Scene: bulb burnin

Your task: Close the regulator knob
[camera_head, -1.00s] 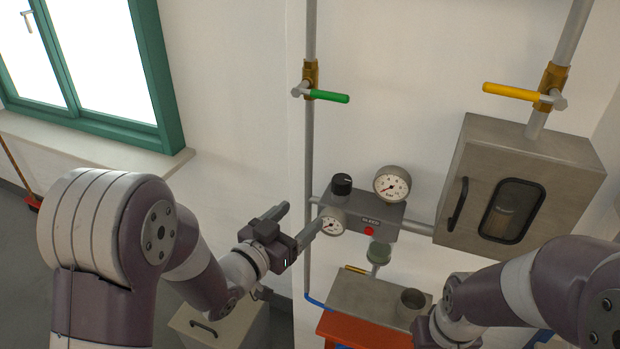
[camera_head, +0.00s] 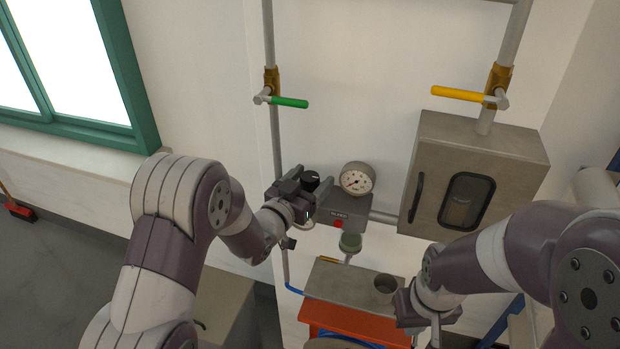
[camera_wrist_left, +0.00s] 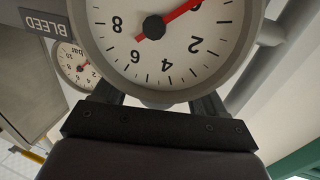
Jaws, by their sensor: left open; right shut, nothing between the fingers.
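The black regulator knob (camera_head: 310,180) stands on top of the grey regulator block (camera_head: 350,209) in the head view. My left gripper (camera_head: 316,176) is open, with its fingers on either side of the knob in the picture. Whether they touch it, I cannot tell. In the left wrist view, a large upside-down gauge (camera_wrist_left: 165,60) with a red needle fills the middle; the fingers run behind it and the knob is hidden. My right gripper (camera_head: 437,333) is low at the bottom edge, shut and empty, partly cut off.
A round gauge (camera_head: 357,178) and a red button (camera_head: 338,224) are on the block. A green-handled valve (camera_head: 289,103) and a yellow-handled valve (camera_head: 460,94) are above. A metal cabinet (camera_head: 430,150) is at right. A steel box with a cup (camera_head: 385,288) stands below.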

